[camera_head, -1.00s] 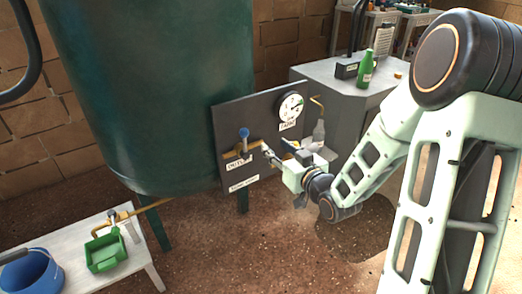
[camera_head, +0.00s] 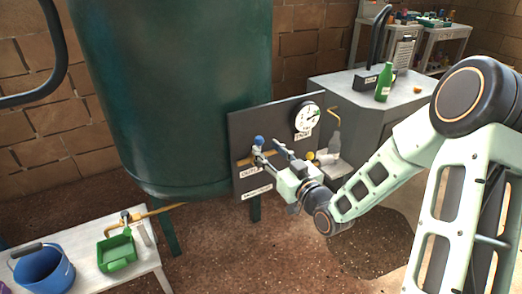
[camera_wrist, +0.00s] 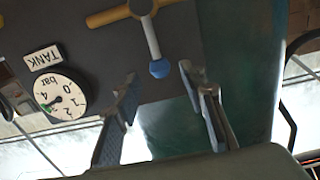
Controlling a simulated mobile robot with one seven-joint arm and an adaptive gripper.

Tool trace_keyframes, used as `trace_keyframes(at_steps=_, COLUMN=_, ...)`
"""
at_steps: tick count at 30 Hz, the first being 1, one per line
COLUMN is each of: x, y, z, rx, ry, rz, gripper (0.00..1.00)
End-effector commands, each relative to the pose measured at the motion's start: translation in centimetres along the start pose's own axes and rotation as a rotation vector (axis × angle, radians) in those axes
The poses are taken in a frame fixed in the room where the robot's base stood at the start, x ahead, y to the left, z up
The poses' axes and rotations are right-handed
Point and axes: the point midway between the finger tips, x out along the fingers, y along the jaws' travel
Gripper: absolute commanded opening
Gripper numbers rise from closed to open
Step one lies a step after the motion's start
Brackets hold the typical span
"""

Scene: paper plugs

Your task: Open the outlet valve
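The outlet valve's lever has a blue ball knob (camera_head: 259,140) and sits on a brass pipe above a white label reading OUTLET (camera_head: 249,172) on the dark panel (camera_head: 243,129). The lever looks upright in the head view. In the wrist view, which is upside down, the blue knob (camera_wrist: 160,68) hangs on a grey stem below the brass pipe (camera_wrist: 110,16). My gripper (camera_wrist: 160,82) is open and empty, fingers apart on either side of the knob's line. The knob appears just beyond the fingertips; contact cannot be told. In the head view my gripper (camera_head: 270,152) is close to the knob.
A TANK gauge (camera_head: 307,116) sits on the panel right of the valve. A green tank (camera_head: 170,90) stands behind. A low bench (camera_head: 75,230) holds a blue bucket (camera_head: 40,268) and green container (camera_head: 117,252). A grey cabinet (camera_head: 355,125) carries a green bottle (camera_head: 384,86).

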Motion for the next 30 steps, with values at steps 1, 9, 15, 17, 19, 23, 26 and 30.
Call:
trace_keyframes(at_steps=1, x=0.1, y=0.0, z=0.0, rx=0.000, ry=0.000, rz=0.000, gripper=0.38)
trace_keyframes(at_steps=9, x=0.1, y=0.0, z=0.1, rx=0.000, ry=0.000, rz=0.000, gripper=0.38)
trace_keyframes(at_steps=15, x=0.9, y=0.0, z=0.1, rx=-0.001, ry=0.001, rz=0.000, gripper=0.38)
trace_keyframes(at_steps=17, x=1.2, y=0.0, z=0.1, rx=-0.001, ry=0.001, rz=0.000, gripper=0.38)
trace_keyframes(at_steps=19, x=1.6, y=0.0, z=0.1, rx=0.000, ry=0.000, rz=0.000, gripper=0.38)
trace_keyframes(at_steps=23, x=2.2, y=0.0, z=0.1, rx=0.000, ry=0.001, rz=0.000, gripper=0.38)
trace_keyframes(at_steps=26, x=2.7, y=0.0, z=0.1, rx=0.000, ry=0.001, rz=0.000, gripper=0.38)
trace_keyframes(at_steps=30, x=3.5, y=0.0, z=0.1, rx=0.000, ry=0.000, rz=0.000, gripper=0.38)
